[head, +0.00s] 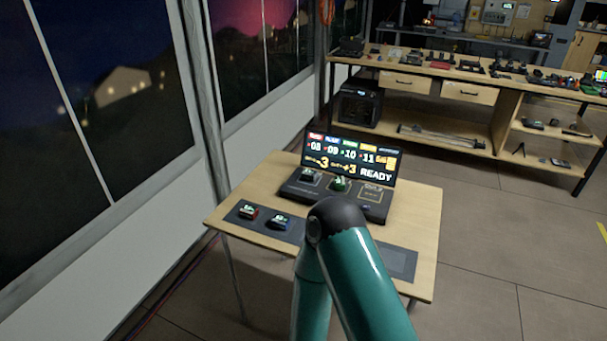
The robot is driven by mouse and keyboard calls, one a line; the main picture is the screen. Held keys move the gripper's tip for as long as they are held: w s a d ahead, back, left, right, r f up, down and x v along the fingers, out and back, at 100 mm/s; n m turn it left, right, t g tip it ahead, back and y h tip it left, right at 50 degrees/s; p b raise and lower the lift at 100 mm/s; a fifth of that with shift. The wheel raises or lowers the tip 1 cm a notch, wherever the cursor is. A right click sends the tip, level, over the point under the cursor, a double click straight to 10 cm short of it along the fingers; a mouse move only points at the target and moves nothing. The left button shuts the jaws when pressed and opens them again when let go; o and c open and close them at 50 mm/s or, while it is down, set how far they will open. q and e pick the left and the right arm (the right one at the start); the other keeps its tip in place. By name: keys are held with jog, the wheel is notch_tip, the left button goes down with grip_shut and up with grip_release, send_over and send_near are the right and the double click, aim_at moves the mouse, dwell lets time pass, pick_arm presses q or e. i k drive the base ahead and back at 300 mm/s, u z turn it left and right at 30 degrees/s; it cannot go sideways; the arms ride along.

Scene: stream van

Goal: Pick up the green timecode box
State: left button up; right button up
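The small green timecode box (340,183) sits on a dark console (362,208) at the back of a light wooden table (425,225). A teal arm of mine rises from the bottom and covers the middle of the mat and part of the console's front. Neither gripper can be seen.
A lit screen (376,158) stands at the back of the console and reads READY. The right end of the mat shows an empty pad. Window panels stand close on the left. A long workbench (410,68) crowded with gear stands behind. Open floor lies to the right.

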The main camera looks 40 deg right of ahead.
aim_at(339, 183)
jog(key=z, duration=0.25)
jog(key=i, duration=1.05)
jog(key=z, duration=0.7)
jog(key=k, duration=0.7)
jog(key=z, duration=0.2)
jog(key=i, duration=0.65)
jog(key=u, duration=0.05)
